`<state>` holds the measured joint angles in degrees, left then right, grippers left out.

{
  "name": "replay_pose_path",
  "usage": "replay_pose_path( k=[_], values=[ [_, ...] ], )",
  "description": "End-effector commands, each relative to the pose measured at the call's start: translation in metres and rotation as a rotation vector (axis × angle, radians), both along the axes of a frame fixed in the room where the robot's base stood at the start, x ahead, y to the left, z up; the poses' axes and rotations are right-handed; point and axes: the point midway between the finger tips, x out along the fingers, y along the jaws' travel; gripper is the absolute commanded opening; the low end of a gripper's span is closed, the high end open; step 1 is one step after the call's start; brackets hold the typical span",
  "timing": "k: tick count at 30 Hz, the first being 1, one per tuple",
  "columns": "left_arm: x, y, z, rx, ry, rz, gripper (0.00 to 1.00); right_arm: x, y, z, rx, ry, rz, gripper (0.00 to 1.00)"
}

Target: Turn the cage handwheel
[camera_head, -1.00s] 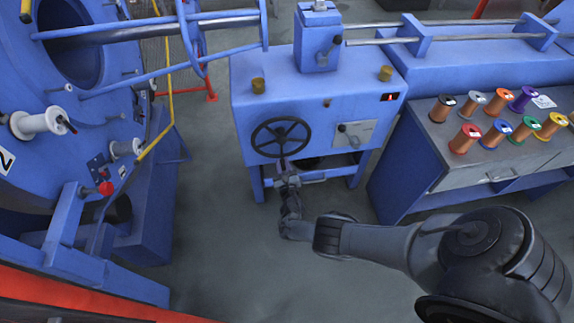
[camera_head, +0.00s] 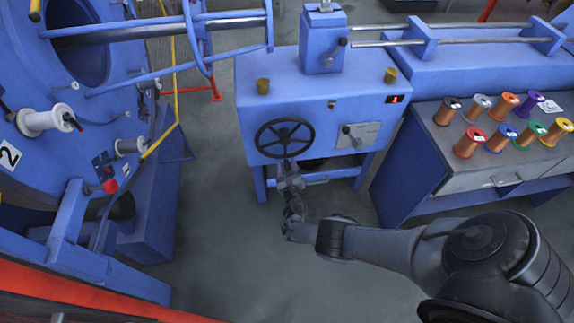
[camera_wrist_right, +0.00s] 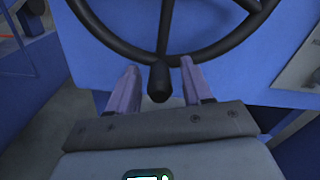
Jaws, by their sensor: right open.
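The black cage handwheel (camera_head: 284,138) is on the front of a blue machine cabinet. Its rim, spokes and a short black knob (camera_wrist_right: 159,82) at the bottom show in the right wrist view. My right gripper (camera_head: 287,165) is at the lower rim of the wheel. In the right wrist view the right gripper (camera_wrist_right: 159,85) is open, with one purple-grey finger on each side of the knob and a gap on both sides. My left gripper is not in view.
A bench (camera_head: 440,130) with several coloured wire spools stands at the right. The large blue strander cage (camera_head: 70,120) is at the left. Grey floor (camera_head: 225,235) is clear in front.

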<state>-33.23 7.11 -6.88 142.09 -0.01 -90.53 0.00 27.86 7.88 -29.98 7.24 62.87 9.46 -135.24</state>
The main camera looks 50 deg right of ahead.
Motion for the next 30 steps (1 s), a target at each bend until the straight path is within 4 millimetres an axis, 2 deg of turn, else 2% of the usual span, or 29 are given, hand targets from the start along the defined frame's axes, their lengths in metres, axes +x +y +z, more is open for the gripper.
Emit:
replay_pose_path(
  k=[10,18,30],
  values=[
    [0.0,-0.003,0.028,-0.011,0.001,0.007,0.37,-0.038,0.038,0.003,0.002,0.003,0.001,0.5],
    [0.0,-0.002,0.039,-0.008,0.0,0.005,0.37,-0.065,0.064,0.001,0.001,0.001,0.001,0.5],
    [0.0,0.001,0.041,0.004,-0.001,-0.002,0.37,-0.073,0.073,0.0,-0.001,-0.001,0.0,0.5]
  ],
)
